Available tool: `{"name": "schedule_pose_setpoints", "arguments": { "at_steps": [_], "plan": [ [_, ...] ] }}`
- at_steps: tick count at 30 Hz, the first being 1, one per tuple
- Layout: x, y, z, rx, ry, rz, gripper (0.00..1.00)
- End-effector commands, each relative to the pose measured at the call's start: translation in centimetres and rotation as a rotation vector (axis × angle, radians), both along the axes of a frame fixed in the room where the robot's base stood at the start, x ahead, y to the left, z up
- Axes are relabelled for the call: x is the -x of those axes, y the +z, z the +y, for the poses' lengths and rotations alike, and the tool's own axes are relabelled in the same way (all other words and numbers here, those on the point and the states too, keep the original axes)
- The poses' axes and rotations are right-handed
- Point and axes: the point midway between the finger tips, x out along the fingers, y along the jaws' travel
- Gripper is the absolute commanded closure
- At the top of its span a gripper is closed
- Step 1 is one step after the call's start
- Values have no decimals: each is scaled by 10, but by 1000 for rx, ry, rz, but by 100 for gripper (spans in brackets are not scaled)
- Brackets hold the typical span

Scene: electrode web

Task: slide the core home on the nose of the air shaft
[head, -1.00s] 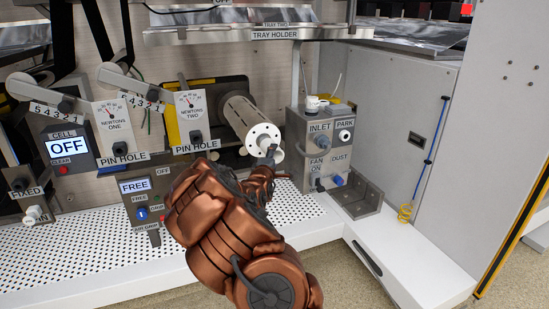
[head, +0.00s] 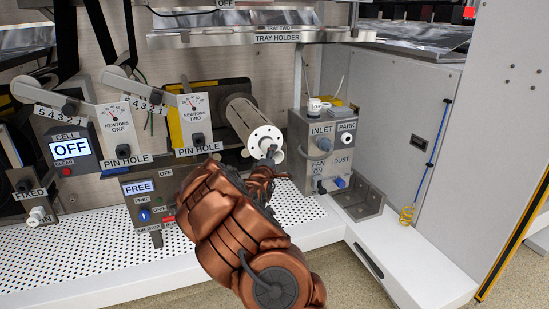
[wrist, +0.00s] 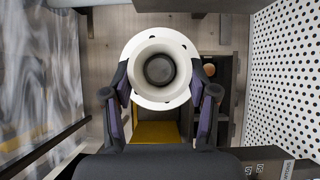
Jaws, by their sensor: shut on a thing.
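The air shaft (head: 241,115) is a pale slotted cylinder sticking out of the machine wall in the head view. My gripper (head: 272,156) is at the lower right edge of that face. In the wrist view my gripper (wrist: 160,90) has one finger on each side of the core (wrist: 137,84), a pale round piece seen end on with a dark middle. It is shut on the core.
A grey box with INLET and PARK labels (head: 322,140) stands close to the right of the shaft. The FREE control panel (head: 143,195) is below left. The tray holder (head: 275,38) hangs above. The perforated white bench (head: 80,262) is clear in front.

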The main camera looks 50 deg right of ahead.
Motion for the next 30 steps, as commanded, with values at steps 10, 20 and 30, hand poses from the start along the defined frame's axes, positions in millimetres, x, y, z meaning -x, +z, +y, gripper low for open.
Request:
{"name": "schedule_pose_setpoints", "arguments": {
  "at_steps": [10,20,30],
  "plan": [
    [-7,2,-4,1,1,-3,90],
    [-12,3,-8,2,1,-4,90],
    [-16,2,-11,2,-1,-2,37]
  ]
}}
